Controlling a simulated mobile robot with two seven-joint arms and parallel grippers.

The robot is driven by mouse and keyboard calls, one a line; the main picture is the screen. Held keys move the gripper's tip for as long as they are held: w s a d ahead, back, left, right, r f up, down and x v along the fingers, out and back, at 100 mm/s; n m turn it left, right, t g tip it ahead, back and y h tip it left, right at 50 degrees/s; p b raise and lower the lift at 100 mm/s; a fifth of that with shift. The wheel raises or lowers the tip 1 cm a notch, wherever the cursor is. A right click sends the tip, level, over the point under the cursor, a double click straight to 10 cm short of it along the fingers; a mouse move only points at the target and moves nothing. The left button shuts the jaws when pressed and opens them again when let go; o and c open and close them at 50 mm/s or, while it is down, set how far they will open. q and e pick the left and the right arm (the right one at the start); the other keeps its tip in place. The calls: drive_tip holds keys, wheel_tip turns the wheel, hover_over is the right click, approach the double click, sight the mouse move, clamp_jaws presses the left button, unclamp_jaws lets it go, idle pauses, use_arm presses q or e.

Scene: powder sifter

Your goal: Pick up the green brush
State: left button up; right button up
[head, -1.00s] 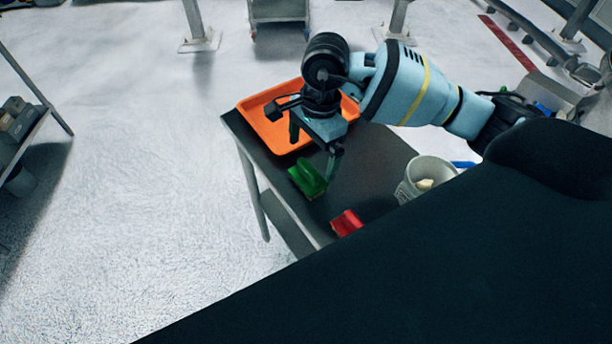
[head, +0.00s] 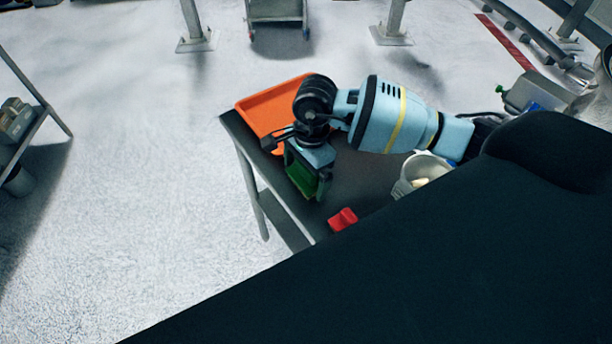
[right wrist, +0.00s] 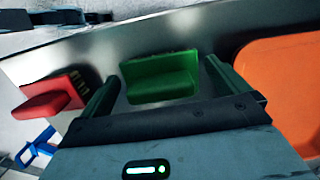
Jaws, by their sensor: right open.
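The green brush (head: 302,177) lies on the dark table top (head: 358,180) near its left edge. It also shows in the right wrist view (right wrist: 162,78), in the middle ahead of the jaws. My right gripper (head: 307,180) is over the brush, and its wrist hides part of it. In the right wrist view the two open fingers (right wrist: 160,90) stand on either side of the brush, one left and one right. I cannot tell whether they touch it. My left gripper is not in view.
A red brush (head: 342,219) lies nearer the front edge and also shows in the right wrist view (right wrist: 52,95). An orange tray (head: 262,108) is on the far part of the table. A whitish container (head: 405,178) stands at the right. Open floor lies left of the table.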

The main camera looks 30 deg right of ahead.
drive_tip(key=c, duration=0.9)
drive_tip(key=shift+r, duration=0.1)
drive_tip(key=shift+c, duration=0.2)
wheel_tip(320, 180, up, 10)
drive_tip(key=shift+f, duration=0.1)
drive_tip(key=o, duration=0.4)
drive_tip(key=shift+c, duration=1.3)
